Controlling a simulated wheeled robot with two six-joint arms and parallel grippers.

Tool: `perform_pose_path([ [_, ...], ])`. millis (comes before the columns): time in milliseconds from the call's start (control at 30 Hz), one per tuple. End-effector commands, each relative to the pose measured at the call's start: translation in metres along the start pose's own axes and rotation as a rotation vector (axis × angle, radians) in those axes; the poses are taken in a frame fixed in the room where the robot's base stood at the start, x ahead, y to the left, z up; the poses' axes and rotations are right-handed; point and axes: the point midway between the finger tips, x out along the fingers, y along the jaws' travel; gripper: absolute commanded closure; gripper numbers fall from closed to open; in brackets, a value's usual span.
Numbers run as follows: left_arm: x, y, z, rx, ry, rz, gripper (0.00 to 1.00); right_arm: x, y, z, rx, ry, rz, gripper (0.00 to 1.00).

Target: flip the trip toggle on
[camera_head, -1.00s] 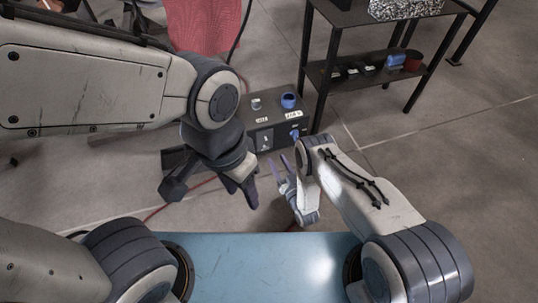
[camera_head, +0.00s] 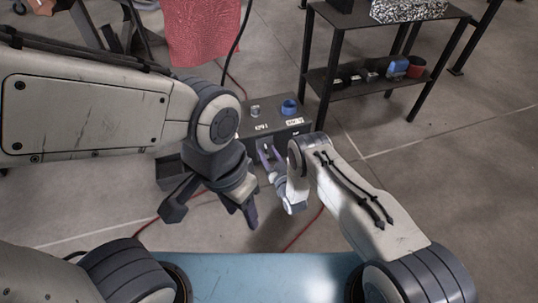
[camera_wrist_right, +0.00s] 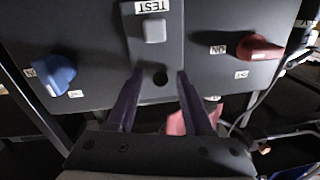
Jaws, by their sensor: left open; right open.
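I cannot tell which toggle is labelled trip. My right gripper (camera_wrist_right: 158,76) is open and empty, its fingers straddling a dark round hole below the button, apart from both toggles. My left gripper (camera_head: 212,212) is open and empty, lower and left of the box.
A black shelf (camera_head: 335,85) stands right of the box, with small items on its lower board. A red cloth (camera_head: 202,40) hangs at the back. A black cable hangs beside it, and a red cable (camera_head: 305,228) lies on the floor.

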Motion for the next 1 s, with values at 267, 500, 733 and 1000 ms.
perform_pose_path([
  [267,0.0,0.0,0.0,0.0,0.0,0.0,0.5,-0.001,0.0,0.0,0.0,0.0,0.0,1.0],
  [500,-0.003,0.0,0.0,0.0,0.0,0.0,0.5,-0.001,0.002,-0.002,0.001,-0.006,0.003,1.0],
  [733,-0.022,0.002,-0.001,0.0,0.0,0.0,0.5,-0.002,-0.001,-0.009,0.006,-0.076,0.016,1.0],
  [1000,-0.064,0.005,-0.004,0.0,0.0,0.0,0.5,-0.003,-0.003,-0.02,0.023,-0.271,0.051,1.0],
])
